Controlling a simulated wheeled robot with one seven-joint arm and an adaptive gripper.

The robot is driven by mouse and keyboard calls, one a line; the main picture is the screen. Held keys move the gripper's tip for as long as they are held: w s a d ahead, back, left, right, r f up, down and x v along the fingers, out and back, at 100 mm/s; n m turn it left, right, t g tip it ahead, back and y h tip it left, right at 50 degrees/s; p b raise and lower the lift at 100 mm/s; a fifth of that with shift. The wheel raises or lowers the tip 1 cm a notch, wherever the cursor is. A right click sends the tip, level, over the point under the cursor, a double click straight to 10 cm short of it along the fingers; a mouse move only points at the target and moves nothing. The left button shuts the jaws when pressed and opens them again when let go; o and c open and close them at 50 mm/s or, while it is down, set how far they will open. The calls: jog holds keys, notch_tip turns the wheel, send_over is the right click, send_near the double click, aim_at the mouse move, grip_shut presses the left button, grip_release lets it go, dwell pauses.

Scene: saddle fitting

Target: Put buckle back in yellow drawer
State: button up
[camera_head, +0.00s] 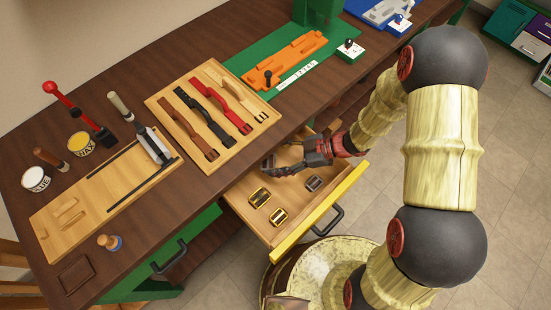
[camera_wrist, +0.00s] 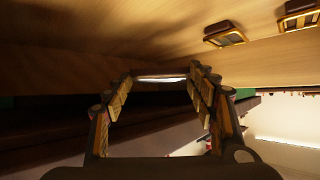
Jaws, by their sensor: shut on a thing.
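The yellow drawer (camera_head: 318,215) is pulled open under the bench, its yellow front toward the lower right. Two gold-and-dark buckles, one (camera_head: 259,197) farther left and one (camera_head: 278,217) nearer the front, lie on its floor. A dark grey buckle (camera_head: 313,183) lies to their right. My gripper (camera_head: 275,171) is low inside the back part of the drawer. In the wrist view its fingers are shut on a thin bar with a bright edge, the buckle (camera_wrist: 160,78), mostly hidden. I cannot tell whether it touches the drawer floor. Two buckles (camera_wrist: 225,35) (camera_wrist: 299,16) lie apart from the fingers.
The bench top (camera_head: 130,208) overhangs the drawer's back. A strap board (camera_head: 213,107), a green mat (camera_head: 285,72) and a tool board (camera_head: 103,195) lie on it. The drawer floor is bare between the buckles.

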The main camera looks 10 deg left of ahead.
jog(key=shift+f, duration=0.5)
jog(key=o, duration=1)
jog(key=shift+o, duration=0.8)
jog(key=shift+r, duration=0.1)
jog(key=shift+r, duration=0.25)
jog(key=s+p+v, duration=0.1)
jog(key=p+v, duration=0.4)
jog(key=v, duration=0.7)
jog(key=shift+w+r, duration=0.25)
jog(key=shift+w, duration=0.2)
